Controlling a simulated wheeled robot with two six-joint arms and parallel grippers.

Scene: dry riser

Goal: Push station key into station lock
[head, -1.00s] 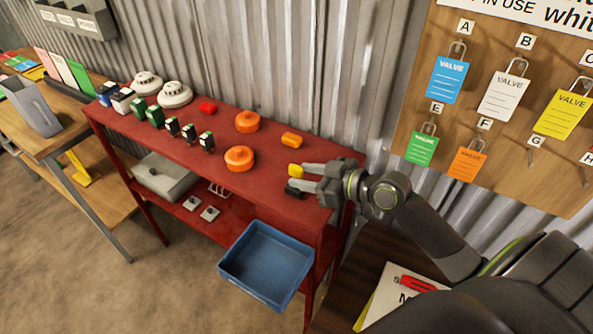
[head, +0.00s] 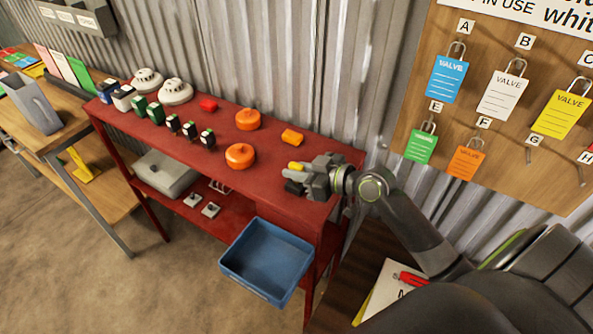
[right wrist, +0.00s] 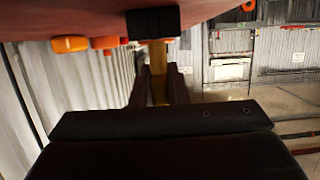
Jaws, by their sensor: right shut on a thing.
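My right gripper (head: 305,179) is at the right end of the red bench. It is shut on the upright yellow stem of a small yellow and black piece, which I take to be the station key (head: 296,166). The yellow top shows above the fingers and a black block (head: 293,188) shows below them. In the right wrist view the yellow stem (right wrist: 158,75) is between the fingers, with the black block (right wrist: 153,22) against the red bench top. I cannot tell whether this block belongs to the key or is the station lock. My left gripper is not in view.
The red bench (head: 215,155) also holds orange domes (head: 240,156), an orange piece (head: 292,137), a red piece (head: 208,105) and white detectors (head: 175,91). A blue tray (head: 265,260) is at its front. A tag board (head: 510,160) and corrugated wall stand behind.

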